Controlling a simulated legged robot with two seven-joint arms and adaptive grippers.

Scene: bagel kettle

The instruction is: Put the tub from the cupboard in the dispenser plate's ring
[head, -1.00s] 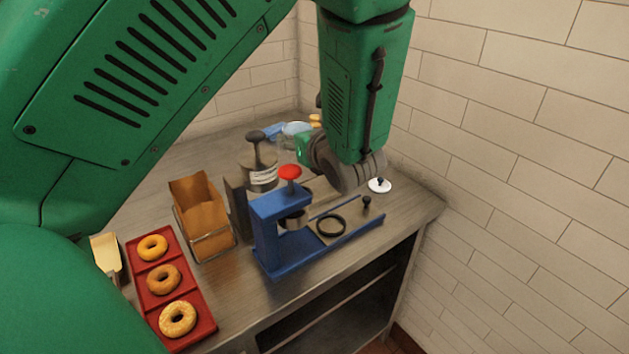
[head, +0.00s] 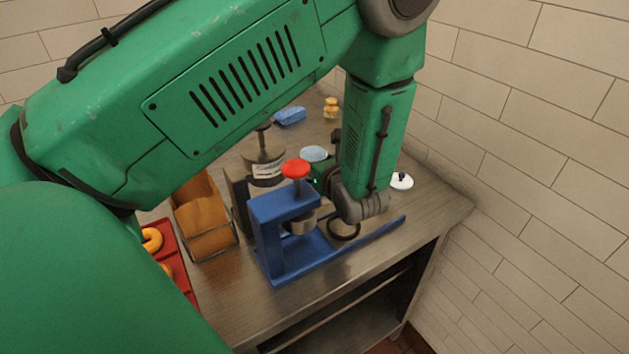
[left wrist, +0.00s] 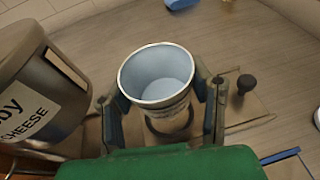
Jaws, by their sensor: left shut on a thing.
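My left gripper (left wrist: 160,95) is shut on the tub (left wrist: 158,78), with one finger on each side of it. The tub is pale, open-topped and upright, with a light blue inside. In the head view only the tub's top (head: 313,153) shows behind the blue dispenser, beside my left gripper (head: 322,180). My right gripper is not in view.
A labelled cheese canister (head: 264,166) stands left of the tub, close by in the left wrist view (left wrist: 28,92). A white lid (head: 401,181) lies to the right. The counter's front right is clear.

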